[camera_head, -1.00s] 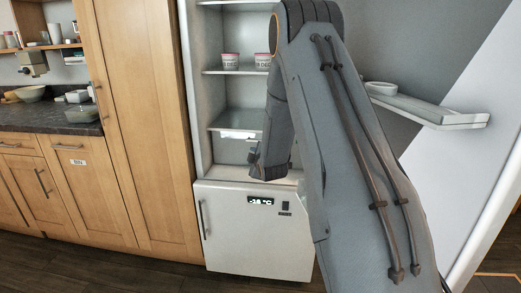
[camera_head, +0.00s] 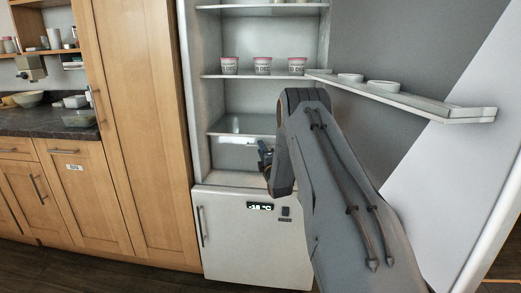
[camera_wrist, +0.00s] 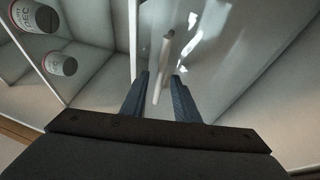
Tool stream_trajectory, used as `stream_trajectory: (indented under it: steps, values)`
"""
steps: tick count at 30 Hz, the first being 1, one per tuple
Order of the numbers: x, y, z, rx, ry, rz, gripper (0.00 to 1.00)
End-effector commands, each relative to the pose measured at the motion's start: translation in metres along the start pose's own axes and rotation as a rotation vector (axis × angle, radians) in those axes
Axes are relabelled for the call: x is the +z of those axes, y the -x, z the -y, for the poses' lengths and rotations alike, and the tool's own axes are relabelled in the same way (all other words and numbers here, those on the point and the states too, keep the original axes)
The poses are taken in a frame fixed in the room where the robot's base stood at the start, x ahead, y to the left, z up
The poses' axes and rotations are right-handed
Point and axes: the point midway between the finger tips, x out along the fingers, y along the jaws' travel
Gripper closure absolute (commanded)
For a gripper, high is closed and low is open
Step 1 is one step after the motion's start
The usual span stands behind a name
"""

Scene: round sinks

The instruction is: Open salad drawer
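The salad drawer (camera_head: 232,156) sits at the bottom of the open fridge, under a glass shelf, and looks shut. In the wrist view its clear front (camera_wrist: 225,65) shows glare, with a pale bar handle (camera_wrist: 166,58) on it. My gripper (camera_head: 264,155) is in front of the drawer's right part, partly hidden by my arm. In the wrist view my gripper (camera_wrist: 160,82) is open, with its two fingers apart. The handle runs lengthwise into the gap between them. I cannot tell whether the fingers touch it.
The fridge door stands open at right, with a door shelf (camera_head: 420,102) holding white dishes. Several labelled tubs (camera_head: 262,66) stand on a fridge shelf above. A closed freezer door (camera_head: 240,235) is below. Wooden cabinets (camera_head: 140,120) and a dark counter are at left.

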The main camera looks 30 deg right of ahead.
Motion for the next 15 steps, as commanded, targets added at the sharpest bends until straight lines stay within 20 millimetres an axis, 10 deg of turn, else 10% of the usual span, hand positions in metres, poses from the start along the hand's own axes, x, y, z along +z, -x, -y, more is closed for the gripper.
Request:
stream_trajectory:
  steps: [12,15]
  values:
    - [-0.0002,-0.0120,0.0002,-0.001,-0.001,0.000,0.72]
    - [-0.0002,-0.0119,0.0001,-0.001,-0.001,0.000,0.86]
